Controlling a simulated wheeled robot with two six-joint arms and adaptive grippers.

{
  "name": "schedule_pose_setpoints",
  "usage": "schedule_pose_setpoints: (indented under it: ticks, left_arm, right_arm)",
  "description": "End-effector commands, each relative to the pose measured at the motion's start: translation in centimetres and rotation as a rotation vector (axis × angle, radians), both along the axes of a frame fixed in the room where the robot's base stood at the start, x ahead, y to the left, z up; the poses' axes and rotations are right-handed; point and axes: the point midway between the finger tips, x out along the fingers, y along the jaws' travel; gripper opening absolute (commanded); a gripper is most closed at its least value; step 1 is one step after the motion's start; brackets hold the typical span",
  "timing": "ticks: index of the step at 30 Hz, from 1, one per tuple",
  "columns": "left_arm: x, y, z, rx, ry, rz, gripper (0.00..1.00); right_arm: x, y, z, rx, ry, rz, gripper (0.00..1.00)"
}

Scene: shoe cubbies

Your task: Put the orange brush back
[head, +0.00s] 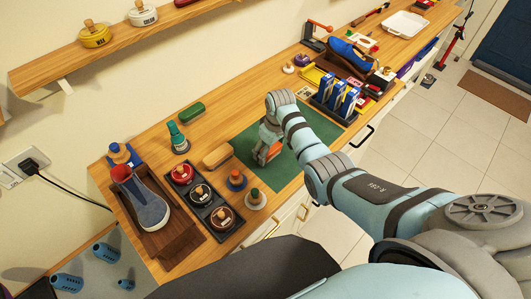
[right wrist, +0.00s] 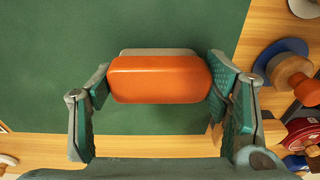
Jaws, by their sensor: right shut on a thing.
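The orange brush (right wrist: 160,80) is between the two pads of my right gripper (right wrist: 158,88), which is shut on it across its length. A pale strip, perhaps its bristles, shows along its far side. In the head view the brush (head: 272,152) is low over the green mat (head: 243,147); I cannot tell whether it touches the mat. My right gripper (head: 268,138) comes down on it from above, partly hidden by my arm. A tan brush (head: 217,155) and a green brush (head: 192,112) lie left of the mat. My left gripper is not in view.
A dark tray of round tins (head: 200,193), knobbed round pieces (head: 237,180) and a shoe in a wooden box (head: 146,200) stand at the left. Blue-and-white boxes (head: 337,95) stand right of the mat. A wall shelf (head: 120,38) runs above.

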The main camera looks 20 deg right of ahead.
Motion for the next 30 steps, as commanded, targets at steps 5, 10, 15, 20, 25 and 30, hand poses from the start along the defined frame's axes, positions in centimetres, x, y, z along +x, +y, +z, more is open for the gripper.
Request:
schedule_pose_setpoints:
  ticks: [5, 10, 15, 20, 25, 30]
  left_arm:
    - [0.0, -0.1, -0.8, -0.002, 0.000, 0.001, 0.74]
    - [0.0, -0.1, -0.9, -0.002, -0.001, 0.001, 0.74]
    - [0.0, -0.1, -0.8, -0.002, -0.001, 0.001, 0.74]
    - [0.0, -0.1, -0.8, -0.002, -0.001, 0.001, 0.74]
    - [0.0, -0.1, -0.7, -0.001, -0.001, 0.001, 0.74]
    - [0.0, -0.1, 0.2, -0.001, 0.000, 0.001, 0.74]
  right_arm:
    - [0.0, 0.0, -0.8, 0.000, 0.000, 0.001, 0.40]
    - [0.1, 0.1, -1.0, 0.000, 0.000, 0.001, 0.40]
    - [0.0, 0.1, -0.9, 0.000, 0.000, 0.001, 0.90]
    - [0.0, 0.1, -0.9, 0.000, 0.000, 0.001, 0.90]
    - [0.1, 0.1, -0.7, 0.000, 0.000, 0.002, 0.90]
    - [-0.1, 0.0, 1.6, -0.001, -0.002, 0.002, 0.90]
